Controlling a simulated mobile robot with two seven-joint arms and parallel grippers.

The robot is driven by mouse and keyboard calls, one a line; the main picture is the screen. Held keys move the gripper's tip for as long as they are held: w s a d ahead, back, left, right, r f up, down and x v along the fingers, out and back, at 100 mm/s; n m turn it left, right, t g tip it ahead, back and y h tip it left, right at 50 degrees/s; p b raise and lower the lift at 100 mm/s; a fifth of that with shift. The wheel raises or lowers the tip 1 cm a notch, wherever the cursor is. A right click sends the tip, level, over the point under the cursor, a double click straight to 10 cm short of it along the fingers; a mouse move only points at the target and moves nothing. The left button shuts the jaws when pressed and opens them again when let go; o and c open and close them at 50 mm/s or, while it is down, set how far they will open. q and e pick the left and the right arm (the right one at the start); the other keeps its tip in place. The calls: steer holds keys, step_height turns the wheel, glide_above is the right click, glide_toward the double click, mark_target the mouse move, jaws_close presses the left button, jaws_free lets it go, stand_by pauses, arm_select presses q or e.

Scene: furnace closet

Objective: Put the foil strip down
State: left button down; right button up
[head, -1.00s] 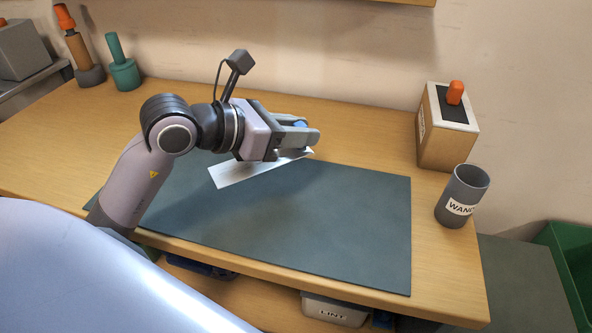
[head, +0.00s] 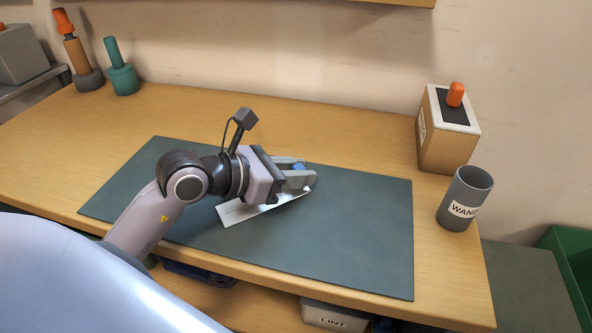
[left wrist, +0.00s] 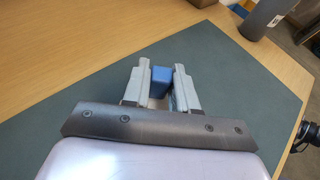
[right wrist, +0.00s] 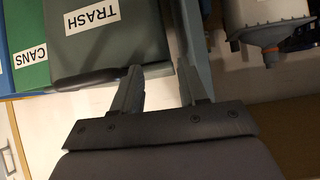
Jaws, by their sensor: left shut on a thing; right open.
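The foil strip (head: 243,211) is a thin, pale silvery sheet over the dark grey-green mat (head: 360,240). My left gripper (head: 303,176) is above the mat, shut on a small blue block-like part (head: 298,167) that seems to belong to the strip. The blue part also shows between the fingers in the left wrist view (left wrist: 160,78). The gripper hides part of the strip, and I cannot tell whether the strip touches the mat. My right gripper (right wrist: 160,80) shows only in the right wrist view, open and empty.
A grey cup labelled WAND (head: 465,200) and a wooden box with an orange knob (head: 447,130) stand at the bench's right. Teal (head: 121,72) and brown tools stand at the back left. Below are a LINT bin (head: 330,316) and a TRASH bin (right wrist: 110,45). The mat's right half is clear.

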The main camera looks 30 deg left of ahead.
arm_select(q)
steer(key=c, duration=0.9)
jaws_free()
steer(key=shift+f, duration=0.1)
